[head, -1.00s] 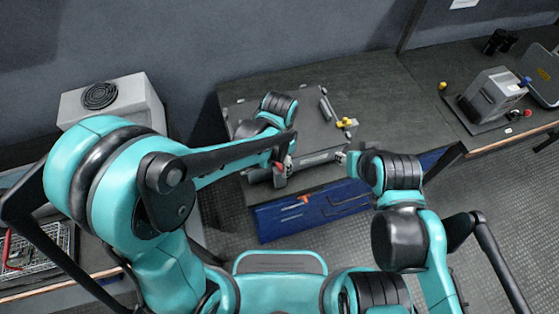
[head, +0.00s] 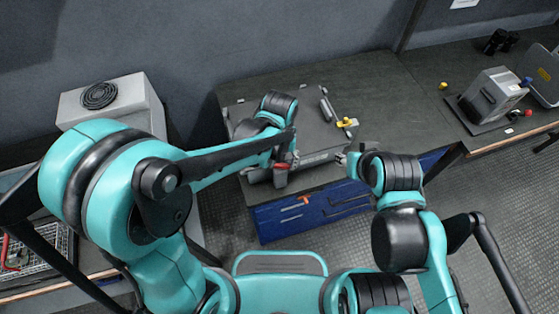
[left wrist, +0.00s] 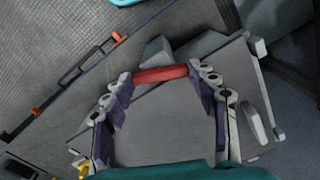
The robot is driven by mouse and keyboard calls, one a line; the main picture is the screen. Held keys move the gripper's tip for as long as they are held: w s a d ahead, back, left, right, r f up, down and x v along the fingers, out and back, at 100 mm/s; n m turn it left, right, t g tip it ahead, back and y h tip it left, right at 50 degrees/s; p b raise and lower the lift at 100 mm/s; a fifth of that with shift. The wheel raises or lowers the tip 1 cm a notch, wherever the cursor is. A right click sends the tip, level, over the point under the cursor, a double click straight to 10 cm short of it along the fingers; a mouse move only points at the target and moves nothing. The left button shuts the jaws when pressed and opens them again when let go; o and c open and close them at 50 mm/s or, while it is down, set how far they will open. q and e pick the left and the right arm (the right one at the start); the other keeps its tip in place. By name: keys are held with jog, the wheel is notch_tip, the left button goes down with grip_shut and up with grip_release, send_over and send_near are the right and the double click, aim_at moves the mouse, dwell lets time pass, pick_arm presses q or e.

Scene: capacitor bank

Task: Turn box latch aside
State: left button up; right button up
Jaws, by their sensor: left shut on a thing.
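The grey box (head: 318,156) lies on the bench in the middle of the head view; its flat grey top (left wrist: 165,130) fills the middle of the left wrist view. The red latch (head: 281,168) is at the box's front edge, left of its middle. My left gripper (head: 284,160) is at this edge. In the left wrist view the red latch (left wrist: 160,74) spans between the two fingertips of my left gripper (left wrist: 160,73), which is shut on it. My right gripper (head: 347,157) is beside the box's front right corner, apart from the latch; its jaw opening is too small to judge.
A yellow part (head: 347,122) lies near the box's right side. The blue drawer front (head: 330,205) with an orange catch is below the bench top. A grey device (head: 492,98) stands on the right bench.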

aim_at(279, 165)
pick_arm(q)
jog(key=shift+n, duration=2.2)
jog(key=o, duration=1.1)
jog(key=shift+o, duration=0.2)
notch_tip(279, 165, up, 12)
jog(key=shift+a, duration=0.1)
